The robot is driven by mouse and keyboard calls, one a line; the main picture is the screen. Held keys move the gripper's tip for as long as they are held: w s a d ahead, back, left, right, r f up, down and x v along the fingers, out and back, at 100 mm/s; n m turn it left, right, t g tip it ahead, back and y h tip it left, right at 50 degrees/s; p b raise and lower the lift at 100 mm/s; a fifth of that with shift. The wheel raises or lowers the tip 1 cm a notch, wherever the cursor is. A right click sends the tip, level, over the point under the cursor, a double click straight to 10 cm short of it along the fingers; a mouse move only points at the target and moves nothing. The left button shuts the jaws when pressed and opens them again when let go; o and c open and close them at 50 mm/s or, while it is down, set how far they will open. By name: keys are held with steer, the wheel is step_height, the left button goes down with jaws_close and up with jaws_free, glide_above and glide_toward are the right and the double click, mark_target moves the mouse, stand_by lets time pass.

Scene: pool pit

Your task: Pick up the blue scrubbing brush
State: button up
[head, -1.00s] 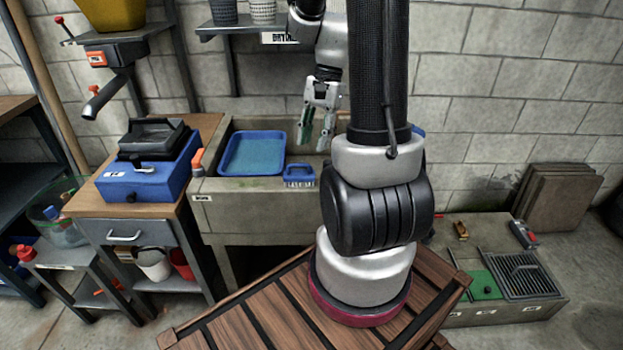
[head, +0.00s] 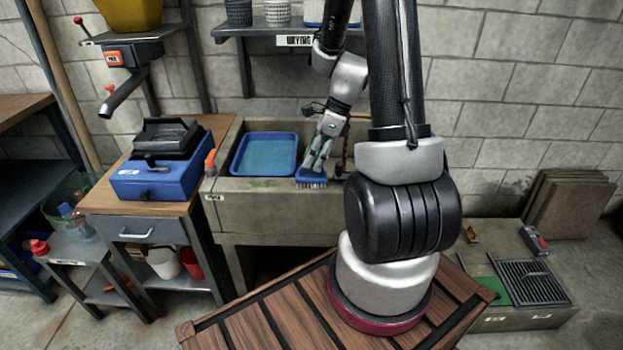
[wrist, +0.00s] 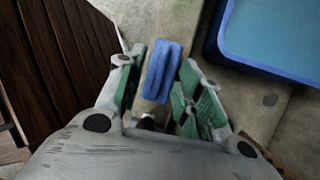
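The blue scrubbing brush (head: 311,179) lies on the front rim of the stone sink (head: 275,196), bristles facing the front. My gripper (head: 318,163) is right above it, fingers pointing down. In the wrist view the brush's blue back (wrist: 161,72) shows between the two green-padded fingers of my gripper (wrist: 162,66). The fingers are apart, with a gap visible beside the brush, so the gripper is open. Whether the pads reach down to the brush's sides is hard to tell.
A blue tray (head: 265,153) sits in the sink just left of the brush; it also shows in the wrist view (wrist: 270,35). A blue box (head: 155,180) stands on the left cabinet. A slatted wooden surface (head: 285,312) lies in front. A drain grate (head: 532,283) is at right.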

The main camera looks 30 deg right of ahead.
steer(key=shift+x, duration=0.85)
jaws_close()
step_height(320, 180, up, 10)
stand_by(0.4)
